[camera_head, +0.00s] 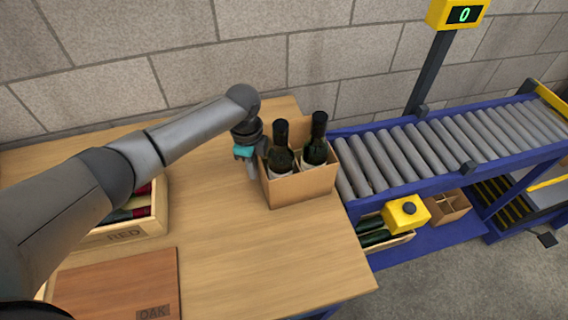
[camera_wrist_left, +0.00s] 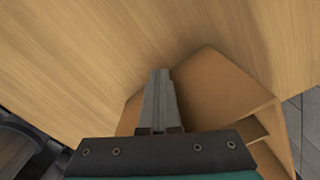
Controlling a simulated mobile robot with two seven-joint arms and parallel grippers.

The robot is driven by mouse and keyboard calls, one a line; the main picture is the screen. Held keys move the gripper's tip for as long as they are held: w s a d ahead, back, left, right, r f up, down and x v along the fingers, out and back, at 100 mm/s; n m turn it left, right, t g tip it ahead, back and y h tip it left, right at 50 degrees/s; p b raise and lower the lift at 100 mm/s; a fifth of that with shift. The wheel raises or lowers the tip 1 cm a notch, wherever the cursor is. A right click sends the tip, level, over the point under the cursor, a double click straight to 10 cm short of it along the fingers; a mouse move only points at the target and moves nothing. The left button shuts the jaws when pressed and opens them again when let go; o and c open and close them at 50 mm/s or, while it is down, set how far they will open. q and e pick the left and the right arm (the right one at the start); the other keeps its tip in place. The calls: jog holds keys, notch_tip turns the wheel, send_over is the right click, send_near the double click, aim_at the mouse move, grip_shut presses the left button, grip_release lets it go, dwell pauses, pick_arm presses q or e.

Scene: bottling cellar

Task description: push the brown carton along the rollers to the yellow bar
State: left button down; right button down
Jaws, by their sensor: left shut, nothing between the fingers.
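The brown carton (camera_head: 304,187) stands upright on the right part of the wooden table, by the near end of the rollers (camera_head: 440,145). Two dark bottles (camera_head: 281,150) stick up out of it. The yellow bar (camera_head: 551,98) crosses the far right end of the rollers. My left gripper (camera_head: 252,170) is shut and empty at the carton's left side, pointing down. In the left wrist view my closed fingers (camera_wrist_left: 159,82) are beside the carton (camera_wrist_left: 220,88); I cannot tell whether they touch it. My right gripper is not in view.
A wooden crate (camera_head: 125,232) marked RED holds bottles at the left, partly behind my arm. A brown OAK board (camera_head: 120,285) lies in front. A yellow button box (camera_head: 406,213) sits below the rollers' near side. The visible rollers are clear.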

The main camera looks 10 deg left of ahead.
aim_at(266, 167)
pick_arm(q)
jog(key=shift+w+d, duration=0.15)
jog(key=shift+d, duration=0.4)
jog(key=shift+w+d+b, duration=0.2)
jog(key=shift+w+d, duration=0.05)
jog(key=shift+d, duration=0.25)
jog(key=shift+w+d+b, duration=0.15)
jog(key=shift+w+d, duration=0.1)
jog(key=shift+d, duration=0.25)
jog(key=shift+w+d+b, duration=0.4)
jog(key=shift+w+d, duration=0.05)
jog(key=shift+d, duration=0.45)
jog(key=shift+w+d+b, duration=0.4)
jog(key=shift+d, duration=0.45)
jog(key=shift+a, duration=0.1)
jog(key=shift+s+a+p, duration=0.3)
jog(key=shift+a+p, duration=0.25)
jog(key=shift+p, duration=0.25)
jog(key=shift+s+d+r+p, duration=0.1)
jog(key=shift+s+d+p, duration=0.3)
jog(key=shift+s+p, duration=0.6)
jog(key=shift+s+d+p, duration=0.4)
jog(key=shift+s+p, duration=0.3)
jog(key=shift+p, duration=0.25)
jog(key=shift+s+d+p, duration=0.35)
jog(key=shift+s+p, duration=0.3)
jog(key=shift+p, duration=0.25)
